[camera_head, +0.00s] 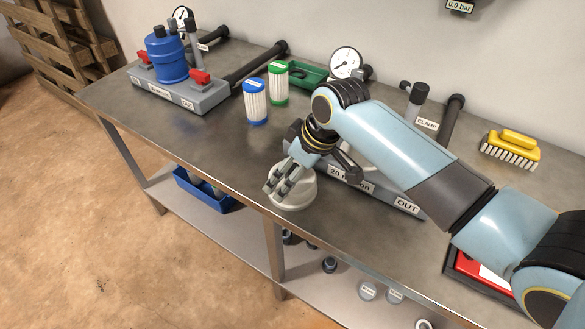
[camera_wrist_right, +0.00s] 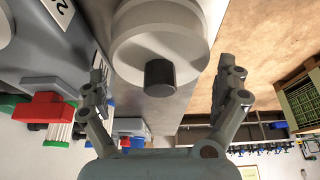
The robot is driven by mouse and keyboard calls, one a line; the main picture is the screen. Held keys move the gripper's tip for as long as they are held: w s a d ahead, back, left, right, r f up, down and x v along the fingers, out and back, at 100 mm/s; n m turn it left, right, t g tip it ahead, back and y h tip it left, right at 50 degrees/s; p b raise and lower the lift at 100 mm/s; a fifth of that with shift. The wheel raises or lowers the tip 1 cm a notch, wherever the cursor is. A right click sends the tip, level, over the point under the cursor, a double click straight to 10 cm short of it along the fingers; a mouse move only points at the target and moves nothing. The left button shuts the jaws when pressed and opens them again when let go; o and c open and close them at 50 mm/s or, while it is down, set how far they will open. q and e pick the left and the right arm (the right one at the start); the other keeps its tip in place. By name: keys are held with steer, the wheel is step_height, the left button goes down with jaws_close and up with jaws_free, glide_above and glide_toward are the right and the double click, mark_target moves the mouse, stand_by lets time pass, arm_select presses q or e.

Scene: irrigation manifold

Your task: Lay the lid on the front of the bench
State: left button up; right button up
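The pale grey round lid (camera_head: 304,194) is at the front edge of the bench (camera_head: 200,150), in front of the block marked 20 micron. My right gripper (camera_head: 277,184) is just over it and hides part of it. In the right wrist view the lid (camera_wrist_right: 150,42) shows its stepped discs and a dark round knob (camera_wrist_right: 159,77). The fingers of my right gripper (camera_wrist_right: 165,85) are spread wide, with clear gaps to the knob on both sides. My left gripper is in neither view.
A blue-capped filter (camera_head: 256,103) and a green-capped filter (camera_head: 278,84) stand behind. A manifold with a blue housing (camera_head: 167,55) is at the back left. The 20 micron block (camera_head: 350,180) is close behind my gripper. A yellow brush (camera_head: 511,149) lies right. The left front bench is clear.

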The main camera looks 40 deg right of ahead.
steer(key=p+v, duration=0.1)
steer(key=v, duration=1.1)
steer(key=shift+s, duration=0.1)
